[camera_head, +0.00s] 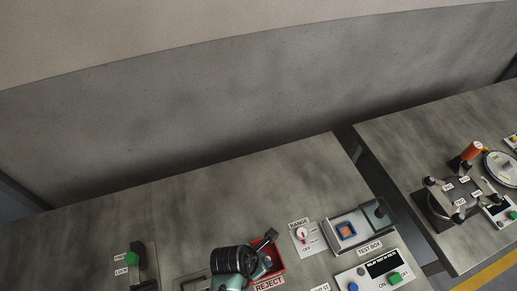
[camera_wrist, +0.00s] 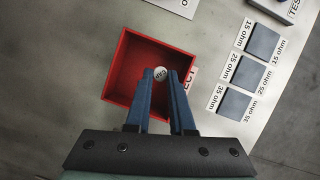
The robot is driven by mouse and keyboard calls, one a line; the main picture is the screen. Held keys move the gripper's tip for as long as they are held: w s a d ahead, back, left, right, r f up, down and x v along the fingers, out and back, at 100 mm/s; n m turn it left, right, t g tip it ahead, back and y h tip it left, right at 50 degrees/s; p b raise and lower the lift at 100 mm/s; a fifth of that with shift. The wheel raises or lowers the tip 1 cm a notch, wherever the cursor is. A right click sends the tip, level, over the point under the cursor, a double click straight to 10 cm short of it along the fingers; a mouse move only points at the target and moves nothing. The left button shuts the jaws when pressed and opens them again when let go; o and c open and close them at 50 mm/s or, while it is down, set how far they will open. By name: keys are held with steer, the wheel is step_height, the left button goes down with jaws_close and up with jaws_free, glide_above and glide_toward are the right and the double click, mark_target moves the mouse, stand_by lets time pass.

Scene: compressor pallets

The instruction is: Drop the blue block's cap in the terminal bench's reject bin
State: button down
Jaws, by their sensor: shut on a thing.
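My gripper (camera_wrist: 161,76) is shut on a small pale round cap (camera_wrist: 160,73) with dark marking on its top. In the wrist view the cap sits between the fingertips, over the open red reject bin (camera_wrist: 122,88). The bin's floor looks bare where it shows; my fingers hide its near right part. In the head view the red bin (camera_head: 278,267) is partly behind my arm, beside the REJECT label (camera_head: 268,284), and the cap cannot be made out.
Right of the bin are a range switch panel (camera_head: 304,237), the test box (camera_head: 375,236) and a display panel with buttons (camera_head: 382,268). The wrist view shows several ohm-labelled dark squares (camera_wrist: 246,73). A second bench (camera_head: 395,140) stands across a gap. The bench behind the bin is clear.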

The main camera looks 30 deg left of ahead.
steer(key=c, duration=0.7)
jaws_free()
steer(key=shift+r, duration=0.1)
steer(key=v, duration=1.2)
steer(key=shift+s+r, duration=0.3)
steer(key=shift+a, duration=0.1)
